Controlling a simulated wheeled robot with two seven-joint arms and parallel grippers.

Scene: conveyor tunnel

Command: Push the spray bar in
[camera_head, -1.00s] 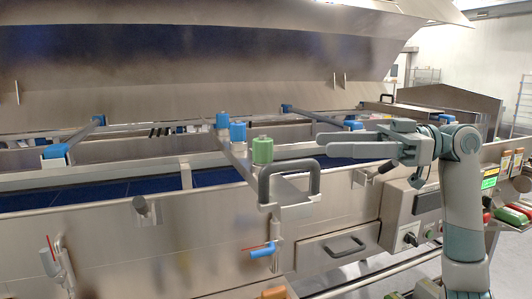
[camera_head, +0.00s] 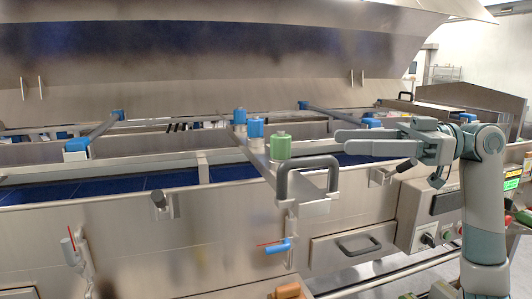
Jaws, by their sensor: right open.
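The spray bar (camera_head: 258,161) is a metal bar that sticks out toward me over the front edge of the conveyor machine. It carries two blue caps (camera_head: 256,127) and a green cap (camera_head: 280,147), and has a dark grey loop handle (camera_head: 308,162) at its near end. My right gripper (camera_head: 342,141) comes in from the right, its fingers pointing left. It is open and empty, just right of the green cap and slightly above the handle, seemingly apart from both. My left gripper is out of view.
A blue-handled valve (camera_head: 278,246) sits on the front panel below the bar. A drawer handle (camera_head: 357,245) and a control box (camera_head: 424,215) are to the right. The raised hood (camera_head: 220,90) spans above the blue belt (camera_head: 110,188).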

